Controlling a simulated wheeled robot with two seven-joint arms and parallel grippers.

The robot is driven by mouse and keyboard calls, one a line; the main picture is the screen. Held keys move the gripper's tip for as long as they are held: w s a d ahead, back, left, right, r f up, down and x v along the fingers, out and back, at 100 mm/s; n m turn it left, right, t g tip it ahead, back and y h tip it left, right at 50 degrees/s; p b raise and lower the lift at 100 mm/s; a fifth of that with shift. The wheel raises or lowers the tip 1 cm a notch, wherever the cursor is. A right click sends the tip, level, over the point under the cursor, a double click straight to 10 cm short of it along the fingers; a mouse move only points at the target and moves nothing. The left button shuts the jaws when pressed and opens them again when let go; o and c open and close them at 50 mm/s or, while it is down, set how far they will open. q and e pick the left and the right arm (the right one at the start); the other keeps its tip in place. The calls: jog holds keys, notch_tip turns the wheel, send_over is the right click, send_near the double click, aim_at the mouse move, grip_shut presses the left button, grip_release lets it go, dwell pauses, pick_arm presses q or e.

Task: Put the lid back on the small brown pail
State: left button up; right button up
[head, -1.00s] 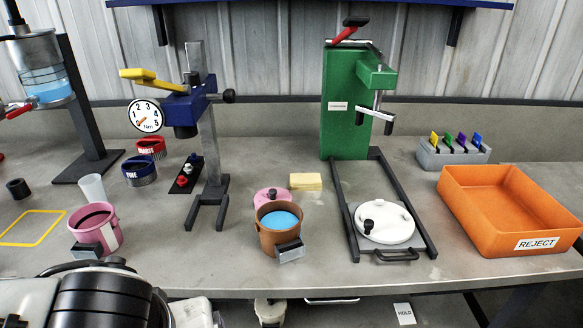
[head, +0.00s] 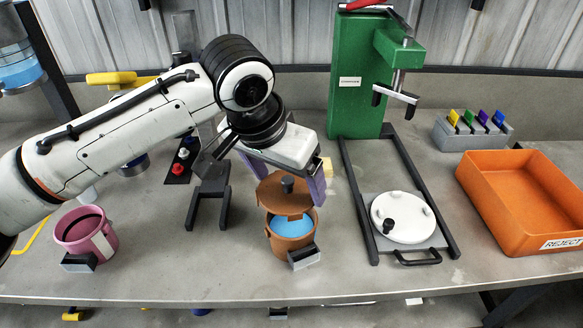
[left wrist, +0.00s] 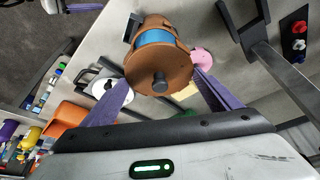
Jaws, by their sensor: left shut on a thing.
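The small brown pail (head: 290,238) stands upright on the bench, with blue contents (head: 291,226) showing at its open front; it also shows in the left wrist view (left wrist: 180,28). My left gripper (head: 290,190) is shut on the brown lid (head: 280,196), with one purple finger at each side of its rim. The lid has a dark knob and is over the back part of the pail, set back from the mouth. The lid also shows between the fingers in the left wrist view (left wrist: 160,72). Whether lid and pail touch cannot be told.
A pink pail (head: 86,232) stands at the left, and a pink lid (left wrist: 203,57) lies behind the brown pail. A green press (head: 357,90) with a white disc (head: 403,217) on its base stands to the right. An orange reject bin (head: 525,200) is further right.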

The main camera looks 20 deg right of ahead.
pick_arm(q)
jog(key=shift+w+d+r+m, duration=0.15)
jog(key=shift+d+m, duration=0.15)
jog(key=shift+d, duration=0.15)
jog(key=shift+f+b, duration=0.45)
jog(key=shift+b, duration=0.1)
jog(key=shift+f+b, duration=0.3)
jog(key=shift+b, duration=0.1)
notch_tip(320, 180, down, 2)
jog(key=b, duration=0.3)
jog(key=shift+f, duration=0.8)
jog(key=shift+f+b, duration=0.3)
jog(key=shift+f, duration=0.35)
pick_arm(e)
jog(key=f, duration=0.1)
jog(key=w+a+f, duration=0.1)
jog(key=f, duration=0.1)
jog(key=shift+w+a, duration=0.2)
jog(key=shift+d, duration=0.1)
pick_arm(q)
jog(key=shift+p, duration=1.1)
pick_arm(e)
jog(key=shift+r, duration=1.05)
